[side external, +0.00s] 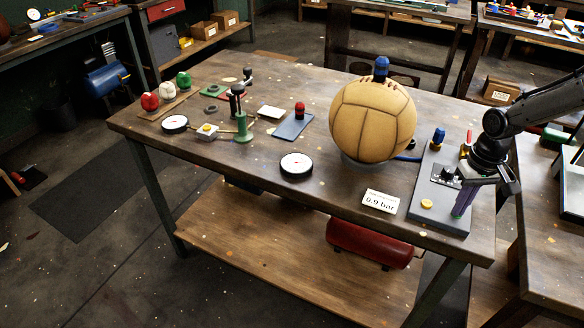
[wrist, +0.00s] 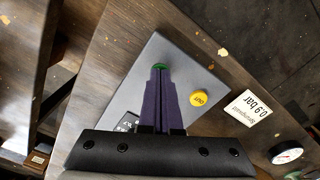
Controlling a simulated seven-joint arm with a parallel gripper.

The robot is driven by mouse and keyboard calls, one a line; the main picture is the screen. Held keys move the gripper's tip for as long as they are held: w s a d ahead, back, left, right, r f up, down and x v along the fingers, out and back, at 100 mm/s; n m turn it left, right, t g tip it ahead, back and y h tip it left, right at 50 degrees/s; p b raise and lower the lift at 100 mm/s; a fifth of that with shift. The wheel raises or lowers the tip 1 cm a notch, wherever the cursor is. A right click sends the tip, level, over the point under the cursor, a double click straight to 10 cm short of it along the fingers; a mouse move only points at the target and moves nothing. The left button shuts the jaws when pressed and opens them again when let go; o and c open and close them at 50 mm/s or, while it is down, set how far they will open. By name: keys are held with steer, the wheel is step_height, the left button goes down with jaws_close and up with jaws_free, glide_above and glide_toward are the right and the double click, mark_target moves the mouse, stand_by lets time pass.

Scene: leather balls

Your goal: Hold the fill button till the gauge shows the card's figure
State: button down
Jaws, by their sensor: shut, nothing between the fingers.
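My gripper (side external: 459,214) is shut and empty, pointing down over the grey control plate (side external: 424,194). In the wrist view its purple fingertips (wrist: 160,70) are at a green button (wrist: 160,65), mostly covered; I cannot tell whether they touch or press it. A yellow button (wrist: 198,99), which reads like "OUT", sits beside it and also shows in the side view (side external: 426,204). The card (side external: 380,201) reads 0.9 bar. A round white gauge (side external: 297,165) lies left of the card; its needle is too small to read. The tan leather ball (side external: 372,120) rests on a ring stand.
A blue-topped fitting (side external: 438,137) stands at the plate's far end. A second gauge (side external: 175,123), a green stand (side external: 243,130), a blue pad (side external: 293,125) and small coloured balls (side external: 150,101) occupy the bench's left half.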

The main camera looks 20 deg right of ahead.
steer(key=shift+r, duration=3)
steer(key=shift+r, duration=0.1)
steer(key=s+a+r+t, duration=0.1)
steer(key=s+r+t, duration=0.4)
steer(key=r, duration=0.7)
steer(key=s+n, duration=0.3)
steer(key=s, duration=1.2)
steer(key=shift+s+a+f+t, duration=0.25)
steer(key=shift+s+a+t, duration=0.05)
steer(key=shift+s+a, duration=0.1)
